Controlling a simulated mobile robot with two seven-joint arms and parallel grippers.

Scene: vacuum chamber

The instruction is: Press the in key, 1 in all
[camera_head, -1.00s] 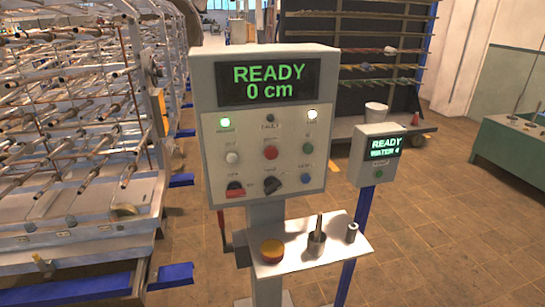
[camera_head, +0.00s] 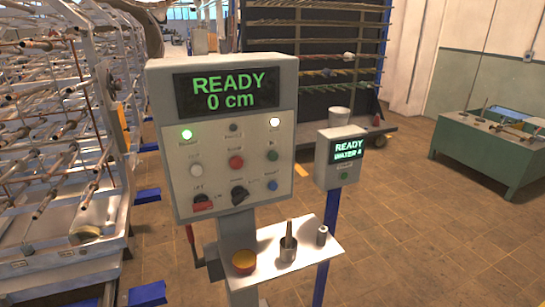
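A grey control panel (camera_head: 222,122) stands on a post in the middle-left of the head view. Its dark display (camera_head: 226,91) reads READY and 0 cm in green. Below are a lit green lamp (camera_head: 186,134), a lit white lamp (camera_head: 274,122) and a dark lamp (camera_head: 233,128). A white button (camera_head: 196,170), a red button (camera_head: 236,162), a small upper-right button (camera_head: 272,156) and a blue button (camera_head: 272,185) sit lower. A red switch (camera_head: 202,203) and a black knob (camera_head: 239,194) are at the bottom. Key labels are too small to read. Neither gripper shows.
A smaller box (camera_head: 340,165) reading READY and WATER stands right of the panel. A white shelf (camera_head: 270,262) below holds a yellow-topped button (camera_head: 244,262) and metal parts. A rack (camera_head: 60,190) fills the left. A green bench (camera_head: 490,150) is far right; the floor between is clear.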

